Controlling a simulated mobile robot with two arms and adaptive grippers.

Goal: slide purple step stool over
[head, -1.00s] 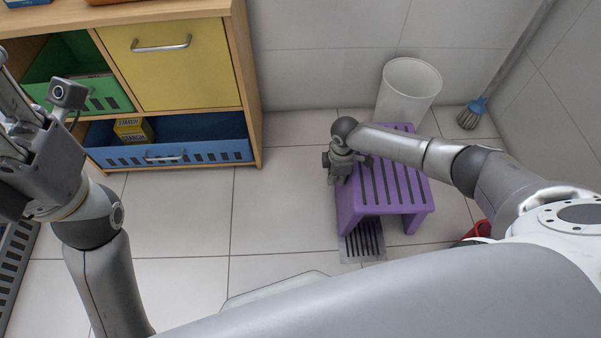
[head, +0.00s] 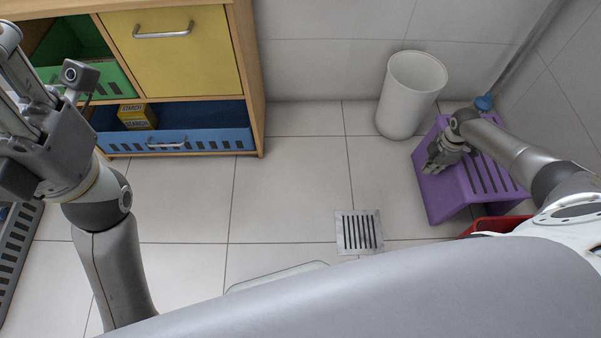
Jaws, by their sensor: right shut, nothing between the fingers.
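The purple step stool (head: 441,194) stands on the tiled floor at the right in the head view, near the right wall. My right gripper (head: 436,163) is shut with nothing in it, at the stool's left side by the edge of the slatted top. My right forearm passes over the stool and hides part of its top. I cannot tell if the fingers touch it. My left gripper (head: 16,110) is raised at the left edge, away from the stool, partly cut off, and its opening is unclear.
A metal floor drain (head: 359,233) lies uncovered left of the stool. A white bin (head: 411,95) stands behind it. A red object (head: 490,224) is close at its front. A shelf unit with drawers (head: 182,58) stands at the back left.

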